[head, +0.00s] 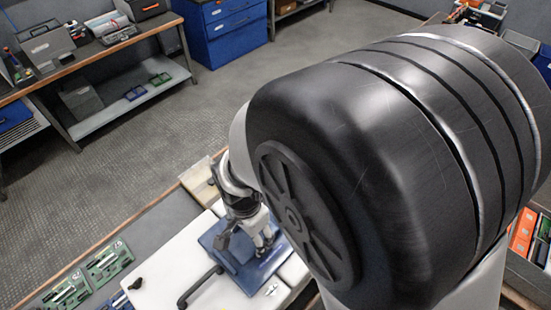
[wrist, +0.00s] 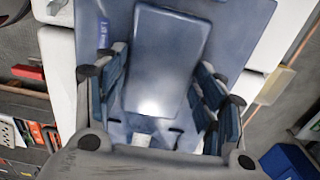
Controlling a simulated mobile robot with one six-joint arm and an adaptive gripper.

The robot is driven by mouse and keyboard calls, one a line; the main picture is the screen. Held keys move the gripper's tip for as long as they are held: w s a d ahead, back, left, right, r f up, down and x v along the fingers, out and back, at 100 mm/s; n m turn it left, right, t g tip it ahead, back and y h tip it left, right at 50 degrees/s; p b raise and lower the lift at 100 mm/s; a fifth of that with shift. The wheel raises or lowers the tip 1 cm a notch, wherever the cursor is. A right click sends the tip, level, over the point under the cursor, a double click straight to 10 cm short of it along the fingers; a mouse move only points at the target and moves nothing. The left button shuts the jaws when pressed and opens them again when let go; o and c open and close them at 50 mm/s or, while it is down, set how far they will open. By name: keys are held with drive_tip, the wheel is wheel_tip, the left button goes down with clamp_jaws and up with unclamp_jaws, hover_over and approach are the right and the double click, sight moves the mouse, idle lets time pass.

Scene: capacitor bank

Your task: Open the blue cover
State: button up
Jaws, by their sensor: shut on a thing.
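The blue cover (head: 232,262) lies on the white cabinet top in the lower middle of the head view, partly hidden by my arm. In the wrist view it is a wide blue plate (wrist: 232,22) with a raised blue rectangular block (wrist: 167,48) on it. My gripper (wrist: 163,68) has its fingers on both sides of this block and is shut on it. In the head view my gripper (head: 264,243) is over the blue cover, small and partly hidden. Whether the cover is lifted at any edge cannot be told.
A black handle (head: 199,288) stands on the white surface (head: 172,266) left of the blue cover. Green tool trays (head: 109,263) lie further left. A workbench (head: 95,52) and blue drawers (head: 225,32) stand across the open floor (head: 120,150).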

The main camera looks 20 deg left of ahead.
drive_tip(key=o, duration=1.1)
drive_tip(key=shift+s, duration=0.15)
drive_tip(key=shift+c, duration=0.2)
drive_tip(key=shift+o, duration=1.4)
drive_tip(key=shift+s+a, duration=0.1)
drive_tip(key=shift+s, duration=0.1)
drive_tip(key=shift+o, duration=0.9)
drive_tip(key=shift+w, duration=0.1)
wheel_tip(320, 180, up, 12)
